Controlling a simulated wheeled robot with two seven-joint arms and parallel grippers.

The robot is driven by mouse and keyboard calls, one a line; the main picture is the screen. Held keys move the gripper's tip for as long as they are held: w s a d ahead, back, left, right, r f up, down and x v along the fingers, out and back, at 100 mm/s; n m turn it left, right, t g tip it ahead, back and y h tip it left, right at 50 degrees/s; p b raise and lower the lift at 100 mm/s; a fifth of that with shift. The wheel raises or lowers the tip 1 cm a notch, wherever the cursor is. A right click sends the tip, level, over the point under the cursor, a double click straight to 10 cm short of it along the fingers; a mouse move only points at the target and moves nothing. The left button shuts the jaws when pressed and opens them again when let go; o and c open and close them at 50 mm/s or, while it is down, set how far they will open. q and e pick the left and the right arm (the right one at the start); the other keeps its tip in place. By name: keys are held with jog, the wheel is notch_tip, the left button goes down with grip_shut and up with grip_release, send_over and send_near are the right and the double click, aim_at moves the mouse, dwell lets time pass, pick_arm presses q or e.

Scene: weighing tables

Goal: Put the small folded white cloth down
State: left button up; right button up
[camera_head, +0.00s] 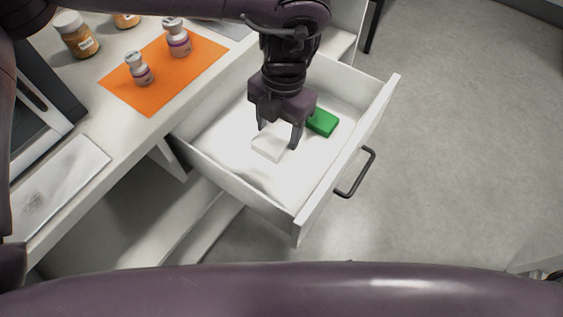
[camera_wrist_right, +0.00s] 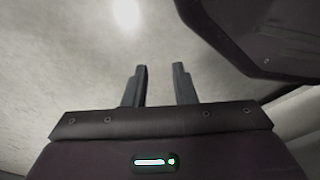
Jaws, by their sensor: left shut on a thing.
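The small folded white cloth (camera_head: 268,148) is between the fingers of my left gripper (camera_head: 279,141), inside the open drawer. The left gripper points down and is shut on the cloth. The cloth is low over the white drawer bottom; I cannot tell whether it touches it. My right gripper (camera_wrist_right: 160,72) shows in the right wrist view with a gap between its fingers and nothing in it. The cloth is not visible in that view.
The drawer (camera_head: 241,189) is pulled out, with a dark handle (camera_head: 357,173) on its front. A green block (camera_head: 323,122) lies in it beside the left gripper. On the table, an orange mat (camera_head: 147,99) bears two small vials. The floor at right is clear.

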aim_at(278, 172)
pick_arm(q)
notch_tip(278, 172, down, 14)
jog(key=shift+r, duration=0.2)
pick_arm(e)
jog(key=shift+w+r, duration=0.2)
jog(key=shift+w, duration=0.35)
pick_arm(q)
jog(key=shift+f+b, duration=0.15)
jog(key=shift+b, duration=0.25)
pick_arm(e)
jog(key=shift+s+f, duration=0.1)
pick_arm(q)
jog(key=o, duration=0.9)
jog(key=shift+c, duration=0.2)
pick_arm(e)
jog(key=shift+a+r, duration=0.1)
jog(key=shift+r, duration=0.1)
pick_arm(q)
jog(key=shift+w+r, duration=0.15)
jog(key=shift+r, duration=0.35)
jog(key=r, duration=0.7)
jog(key=w+d+r, duration=0.1)
jog(key=r, duration=0.3)
jog(key=shift+r, duration=0.15)
pick_arm(e)
jog(key=shift+s+f, duration=0.15)
jog(key=shift+f, duration=0.05)
jog(key=shift+s, duration=0.15)
